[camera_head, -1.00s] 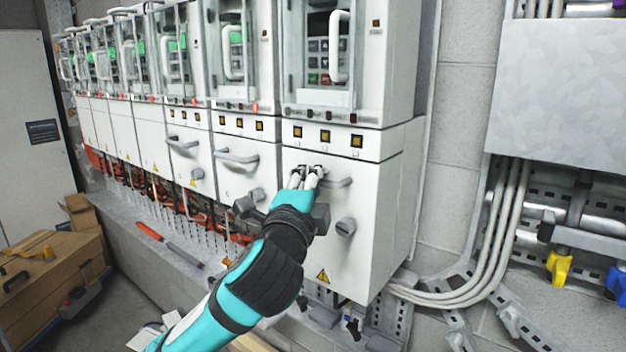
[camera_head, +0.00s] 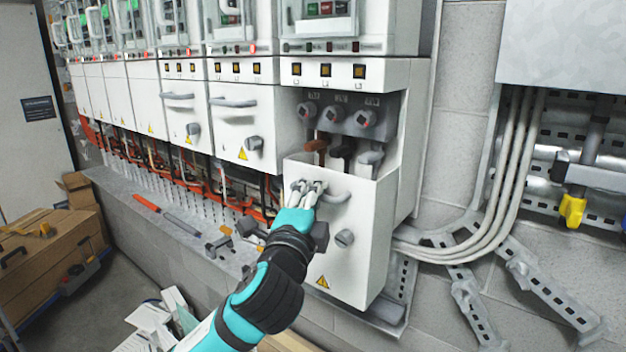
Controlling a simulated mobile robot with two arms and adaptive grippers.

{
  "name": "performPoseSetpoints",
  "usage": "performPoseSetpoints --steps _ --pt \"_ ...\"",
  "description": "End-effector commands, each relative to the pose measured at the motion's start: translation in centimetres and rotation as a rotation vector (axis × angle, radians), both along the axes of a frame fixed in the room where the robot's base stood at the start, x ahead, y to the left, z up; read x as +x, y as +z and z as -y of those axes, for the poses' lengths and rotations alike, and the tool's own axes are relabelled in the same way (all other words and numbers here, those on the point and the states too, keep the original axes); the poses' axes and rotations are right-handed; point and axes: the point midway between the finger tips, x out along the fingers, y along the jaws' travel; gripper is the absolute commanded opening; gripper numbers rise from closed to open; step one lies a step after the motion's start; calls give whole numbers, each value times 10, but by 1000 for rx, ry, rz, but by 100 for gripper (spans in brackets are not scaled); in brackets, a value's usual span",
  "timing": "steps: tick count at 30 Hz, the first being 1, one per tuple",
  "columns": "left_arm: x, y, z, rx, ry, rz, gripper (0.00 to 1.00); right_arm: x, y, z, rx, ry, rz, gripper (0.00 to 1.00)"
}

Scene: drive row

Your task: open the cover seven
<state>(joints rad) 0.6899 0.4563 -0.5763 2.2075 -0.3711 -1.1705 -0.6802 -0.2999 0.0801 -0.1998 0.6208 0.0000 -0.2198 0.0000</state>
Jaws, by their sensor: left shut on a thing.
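The white cover (camera_head: 365,250) at the right end of the row stands lowered below its indicator strip. I cannot read a number on it, so I cannot confirm that it is cover seven. It has a grey bar handle (camera_head: 334,197), a grey knob (camera_head: 344,238) and a yellow warning triangle. My left gripper (camera_head: 306,190) is shut on the handle's left part and hides that part. Above the cover's top edge, an opened recess shows a grey panel (camera_head: 345,120) with round terminals, and brown, black and grey parts below them. My right gripper is not in view.
More closed white covers (camera_head: 236,120) with handles and knobs continue to the left. A grey ledge (camera_head: 165,222) with tools runs below them. Cables and grey rails (camera_head: 462,285) fill the wall at right. Cardboard boxes (camera_head: 50,255) stand at left.

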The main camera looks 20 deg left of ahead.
Motion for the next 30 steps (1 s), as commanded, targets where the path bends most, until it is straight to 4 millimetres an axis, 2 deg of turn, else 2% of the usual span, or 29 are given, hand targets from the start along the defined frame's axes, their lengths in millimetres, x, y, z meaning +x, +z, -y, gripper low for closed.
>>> performPoseSetpoints --steps 1,6,20,21,27,30 --pt "0 -16 0 -4 -1 -6 0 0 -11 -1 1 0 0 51" --pt "0 -32 0 -3 -1 -4 0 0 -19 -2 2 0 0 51" --pt "0 -35 0 -3 -1 -2 0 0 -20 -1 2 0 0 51" --pt "0 -35 0 -3 -1 -2 11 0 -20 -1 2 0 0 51" --pt "0 -35 0 -1 0 -1 35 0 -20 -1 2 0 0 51" --pt "0 -35 0 -1 0 -1 35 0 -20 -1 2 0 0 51"
